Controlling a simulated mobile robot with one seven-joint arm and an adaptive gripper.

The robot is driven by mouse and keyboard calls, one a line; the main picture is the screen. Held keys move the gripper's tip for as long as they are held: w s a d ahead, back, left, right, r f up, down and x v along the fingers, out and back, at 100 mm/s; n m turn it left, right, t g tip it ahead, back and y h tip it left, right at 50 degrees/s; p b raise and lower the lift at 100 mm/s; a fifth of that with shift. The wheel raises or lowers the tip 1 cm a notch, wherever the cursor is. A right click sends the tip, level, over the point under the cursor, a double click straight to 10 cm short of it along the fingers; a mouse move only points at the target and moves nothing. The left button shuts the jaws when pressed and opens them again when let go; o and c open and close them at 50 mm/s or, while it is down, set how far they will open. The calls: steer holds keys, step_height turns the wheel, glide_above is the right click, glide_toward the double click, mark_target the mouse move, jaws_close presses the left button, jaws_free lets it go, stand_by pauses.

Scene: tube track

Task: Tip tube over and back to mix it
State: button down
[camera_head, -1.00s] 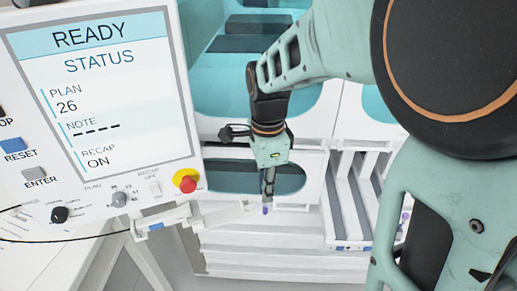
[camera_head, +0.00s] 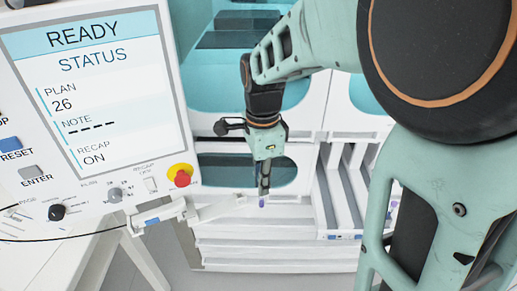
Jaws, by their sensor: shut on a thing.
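My gripper (camera_head: 264,178) hangs from the arm in the middle of the view, pointing down. It is shut on the tube (camera_head: 262,203). Only a small purple end of the tube shows below the fingertips; the rest is hidden by the fingers or too small to make out. The tube hangs in front of the white machine, apart from any surface that I can see.
A control panel (camera_head: 95,95) with a screen and a red-yellow button (camera_head: 180,175) fills the left. A white machine (camera_head: 270,225) with a dark teal opening stands behind the gripper. Slanted white track lanes (camera_head: 345,200) lie to the right. White bars (camera_head: 155,216) jut out at lower left.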

step_height(320, 180, up, 10)
steer(key=shift+f+p, duration=0.15)
steer(key=shift+p, duration=0.2)
steer(key=shift+w, duration=0.15)
